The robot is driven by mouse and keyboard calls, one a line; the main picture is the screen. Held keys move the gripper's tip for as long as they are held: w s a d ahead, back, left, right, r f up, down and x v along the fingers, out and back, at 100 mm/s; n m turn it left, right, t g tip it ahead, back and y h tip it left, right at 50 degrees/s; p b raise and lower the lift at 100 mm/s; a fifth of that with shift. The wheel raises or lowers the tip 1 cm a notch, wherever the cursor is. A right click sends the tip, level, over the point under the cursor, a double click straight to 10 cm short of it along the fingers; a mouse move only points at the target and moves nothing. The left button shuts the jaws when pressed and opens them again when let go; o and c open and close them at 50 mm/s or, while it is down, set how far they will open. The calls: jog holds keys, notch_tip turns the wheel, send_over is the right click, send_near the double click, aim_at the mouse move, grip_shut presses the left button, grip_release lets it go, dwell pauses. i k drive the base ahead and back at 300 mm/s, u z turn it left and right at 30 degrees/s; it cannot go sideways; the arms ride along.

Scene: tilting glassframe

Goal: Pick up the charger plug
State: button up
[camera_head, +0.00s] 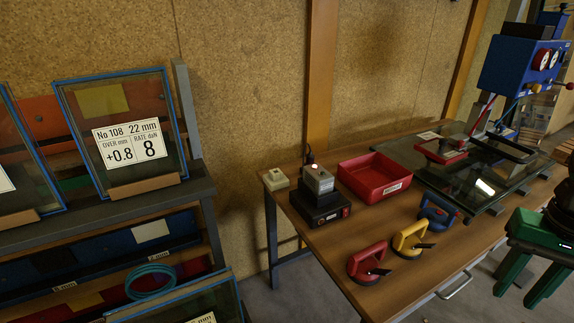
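I cannot tell for certain which thing is the charger plug. A small cream block (276,179) sits on the table's back left corner. Beside it a black charger base (322,207) bears a grey block (318,180) with a small light on top. A small dark piece (310,158) shows just behind the grey block, partly hidden. My gripper (517,294), green with two fingers, is at the right edge, past the table's front right side and far from these things. Its fingers are apart, with nothing seen between them.
The wooden table (395,285) also holds a red tray (375,177), red (368,263), yellow (411,240) and blue (439,212) suction lifters, and a glass sheet (488,187) under a blue machine (518,65). A rack of framed glass (125,130) stands at left.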

aim_at(310, 157)
jog(key=u, duration=2.25)
jog(key=k, duration=1.4)
jog(key=z, duration=1.9)
jog(key=i, duration=1)
